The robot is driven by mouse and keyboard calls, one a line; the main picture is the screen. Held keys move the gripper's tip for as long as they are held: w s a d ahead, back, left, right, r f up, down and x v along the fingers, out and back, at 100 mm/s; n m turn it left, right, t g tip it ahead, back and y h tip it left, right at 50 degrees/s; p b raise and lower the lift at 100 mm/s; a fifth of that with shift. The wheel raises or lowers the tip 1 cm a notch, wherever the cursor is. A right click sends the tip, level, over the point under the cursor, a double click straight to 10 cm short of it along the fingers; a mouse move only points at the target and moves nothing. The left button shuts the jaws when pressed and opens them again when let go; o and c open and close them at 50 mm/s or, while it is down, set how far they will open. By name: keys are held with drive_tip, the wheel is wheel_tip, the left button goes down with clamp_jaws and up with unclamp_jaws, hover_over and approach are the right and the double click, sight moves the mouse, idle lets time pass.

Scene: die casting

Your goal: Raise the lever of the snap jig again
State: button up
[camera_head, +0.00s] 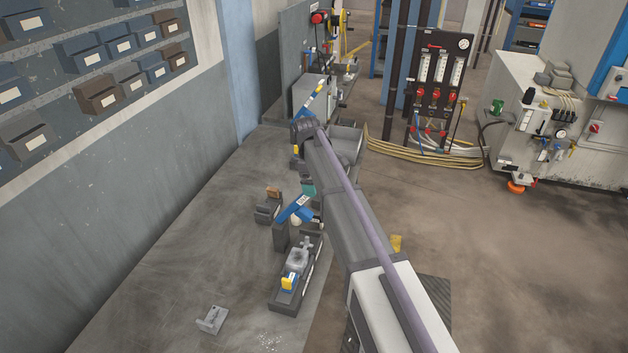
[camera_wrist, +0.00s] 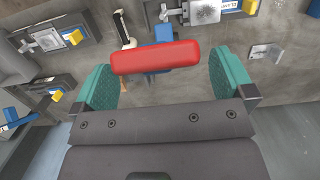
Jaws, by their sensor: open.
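In the wrist view, the lever's red grip (camera_wrist: 155,57) lies across the space between the tips of my gripper (camera_wrist: 165,75). The teal fingers are spread wide, one beside each end of the grip. I cannot tell whether they touch it. A blue part (camera_wrist: 163,33) shows just behind the grip; how it joins the lever is hidden. In the head view, a blue labelled part (camera_head: 293,209) tilts up beside a dark jig block on the bench. One teal finger of my gripper (camera_head: 308,188) shows above it. My arm hides the red grip there.
A dark fixture with a metal clamp and yellow knob (camera_head: 289,282) stands on the bench (camera_head: 190,260). A loose grey bracket (camera_head: 212,319) lies near the front. Other fixtures with yellow knobs (camera_wrist: 73,37) are at left in the wrist view. The bench's left side is clear.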

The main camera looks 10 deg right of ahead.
wheel_tip(320, 180, up, 11)
drive_tip(key=a+p, duration=0.1)
drive_tip(key=p, duration=0.9)
drive_tip(key=shift+w+p, duration=0.25)
drive_tip(key=shift+p, duration=0.1)
drive_tip(key=shift+a+f, duration=0.15)
